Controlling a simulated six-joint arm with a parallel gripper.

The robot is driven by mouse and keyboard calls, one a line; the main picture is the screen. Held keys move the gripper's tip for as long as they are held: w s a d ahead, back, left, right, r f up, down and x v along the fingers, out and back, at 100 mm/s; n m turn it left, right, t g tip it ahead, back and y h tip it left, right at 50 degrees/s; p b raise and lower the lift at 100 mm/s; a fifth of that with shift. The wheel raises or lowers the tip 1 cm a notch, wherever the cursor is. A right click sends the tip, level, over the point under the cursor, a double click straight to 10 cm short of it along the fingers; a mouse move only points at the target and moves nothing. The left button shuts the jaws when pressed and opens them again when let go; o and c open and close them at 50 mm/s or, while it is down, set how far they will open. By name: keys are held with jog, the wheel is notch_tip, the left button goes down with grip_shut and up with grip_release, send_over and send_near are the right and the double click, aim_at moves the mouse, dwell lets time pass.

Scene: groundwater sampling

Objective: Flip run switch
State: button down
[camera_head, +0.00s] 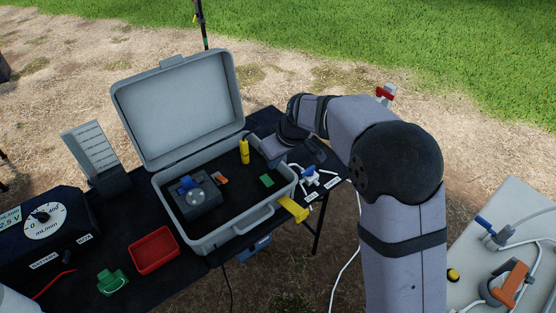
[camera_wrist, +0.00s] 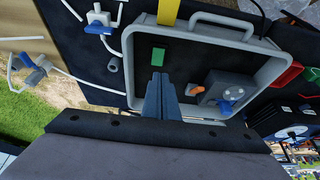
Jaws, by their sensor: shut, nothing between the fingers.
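An open grey case (camera_head: 207,247) stands on the black table. Inside it is a dark control box (camera_head: 199,201) with a blue part on top and a round light dial; it also shows in the wrist view (camera_wrist: 213,104). A small orange piece (camera_head: 220,178) sits beside this box, also in the wrist view (camera_wrist: 195,90). I cannot tell for sure which part is the run switch. My gripper (camera_wrist: 158,77) is shut and empty, over the case interior, left of the orange piece and apart from it in the wrist view. Its fingertips cannot be made out in the head view.
In the case are a green block (camera_head: 267,180) and a yellow cylinder (camera_head: 244,151). The raised lid (camera_head: 178,108) stands behind. A yellow piece (camera_head: 294,208) is at the front right rim. A blue-handled valve (camera_head: 310,174) lies right; a red tray (camera_head: 153,250) stands left.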

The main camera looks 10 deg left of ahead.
jog(key=shift+v, duration=1.35)
jog(key=shift+s+d+f, duration=0.1)
jog(key=shift+s+d, duration=0.05)
jog(key=shift+s, duration=0.05)
jog(key=s+d+f+m+g+h+p, duration=0.2)
jog(key=s+d+m, duration=0.7)
jog(key=s+d, duration=1.3)
jog(key=s+g+h+p, duration=0.1)
jog(key=s+p, duration=0.1)
jog(key=s, duration=0.1)
jog(key=shift+s+d, duration=0.3)
jog(key=c, duration=2.4)
grip_release()
jog(key=shift+f, duration=0.1)
jog(key=shift+c, duration=0.2)
